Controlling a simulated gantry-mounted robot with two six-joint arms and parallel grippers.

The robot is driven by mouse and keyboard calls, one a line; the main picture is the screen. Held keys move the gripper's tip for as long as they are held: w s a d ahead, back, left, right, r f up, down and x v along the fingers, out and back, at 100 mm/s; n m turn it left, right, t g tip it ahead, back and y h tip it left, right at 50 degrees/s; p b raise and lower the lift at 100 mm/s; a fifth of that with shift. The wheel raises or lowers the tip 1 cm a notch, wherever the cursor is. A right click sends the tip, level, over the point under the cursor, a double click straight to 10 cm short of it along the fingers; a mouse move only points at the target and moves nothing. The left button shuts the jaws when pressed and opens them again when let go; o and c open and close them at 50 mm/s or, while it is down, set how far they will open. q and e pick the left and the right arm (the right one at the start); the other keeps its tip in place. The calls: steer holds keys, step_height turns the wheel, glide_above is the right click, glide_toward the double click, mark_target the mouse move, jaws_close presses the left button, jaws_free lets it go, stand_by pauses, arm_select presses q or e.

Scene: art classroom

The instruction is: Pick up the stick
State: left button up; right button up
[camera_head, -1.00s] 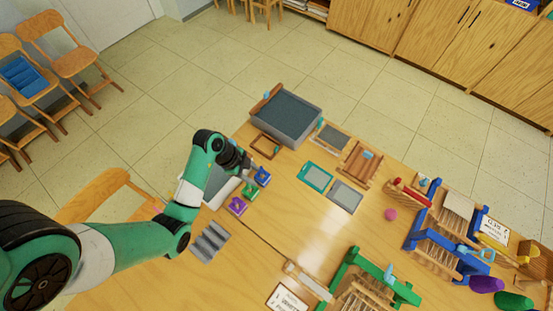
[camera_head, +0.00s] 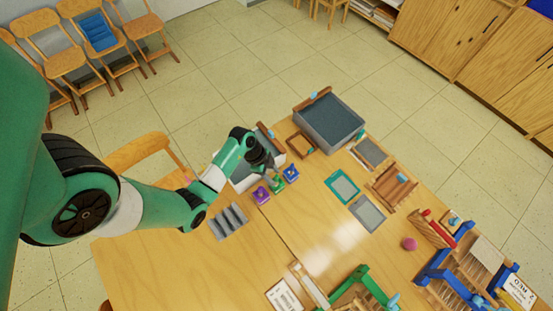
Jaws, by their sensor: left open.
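My left gripper (camera_head: 274,171) is open, low over the left part of the table, with its tips close to a small green item (camera_head: 278,186); I cannot tell whether they touch. A purple item (camera_head: 261,194) lies left of the green one and a blue item (camera_head: 291,174) lies right of it. I cannot single out the stick for certain; a red stick-like piece (camera_head: 439,228) lies on a wooden frame at the right. My right gripper is not in view.
The wooden table (camera_head: 165,262) is bare at its front left. A grey ridged rack (camera_head: 229,221) lies left of the purple item. A grey bin (camera_head: 329,122) stands at the back. A pink ball (camera_head: 409,244) and blue frames (camera_head: 437,272) are at right.

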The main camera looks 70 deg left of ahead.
mark_target(277, 180)
arm_select(q)
steer(key=b+x, duration=0.1)
steer(key=x, duration=0.2)
steer(key=shift+a+f+b, duration=0.15)
steer(key=shift+f+b, duration=0.2)
steer(key=shift+f, duration=0.1)
steer(key=shift+w+f, duration=0.2)
steer(key=shift+f, duration=0.15)
steer(key=shift+c, duration=0.2)
jaws_close()
